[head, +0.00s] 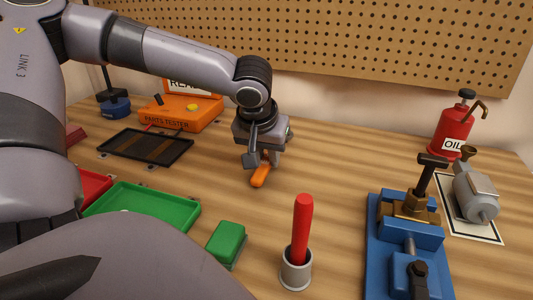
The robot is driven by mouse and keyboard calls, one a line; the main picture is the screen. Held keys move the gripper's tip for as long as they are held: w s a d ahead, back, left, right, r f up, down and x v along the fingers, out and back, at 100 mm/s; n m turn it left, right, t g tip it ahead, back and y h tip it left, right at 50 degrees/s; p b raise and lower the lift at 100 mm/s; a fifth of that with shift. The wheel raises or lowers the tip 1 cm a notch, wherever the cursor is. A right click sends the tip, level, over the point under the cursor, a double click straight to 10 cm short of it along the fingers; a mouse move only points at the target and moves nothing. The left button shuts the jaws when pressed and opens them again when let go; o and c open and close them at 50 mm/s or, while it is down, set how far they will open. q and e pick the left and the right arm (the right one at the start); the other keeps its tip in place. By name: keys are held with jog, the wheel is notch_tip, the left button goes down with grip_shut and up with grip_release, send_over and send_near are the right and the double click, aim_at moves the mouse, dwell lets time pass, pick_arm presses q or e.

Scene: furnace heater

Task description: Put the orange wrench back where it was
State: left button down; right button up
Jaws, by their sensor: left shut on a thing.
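The orange wrench (260,177) is at the middle of the wooden table. My left gripper (263,160) points down over it and is shut on it. The gripper hides the far part of the wrench. The near end shows below the fingers; I cannot tell whether it touches the table. My right gripper is not in view.
An orange parts tester (182,116) and a black tray (146,148) stand at the left. A green tray (145,213), green block (227,241) and red-handled tool in a cup (296,272) are nearer. A blue vise (408,238), motor (476,197) and oil can (452,130) stand right.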

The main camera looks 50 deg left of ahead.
pick_arm(q)
jog(key=shift+f+b, duration=0.5)
jog(key=shift+f, duration=0.1)
jog(key=c, duration=0.8)
grip_release()
jog(key=shift+c, duration=0.2)
jog(key=p+v, duration=0.1)
jog(key=v, duration=0.6)
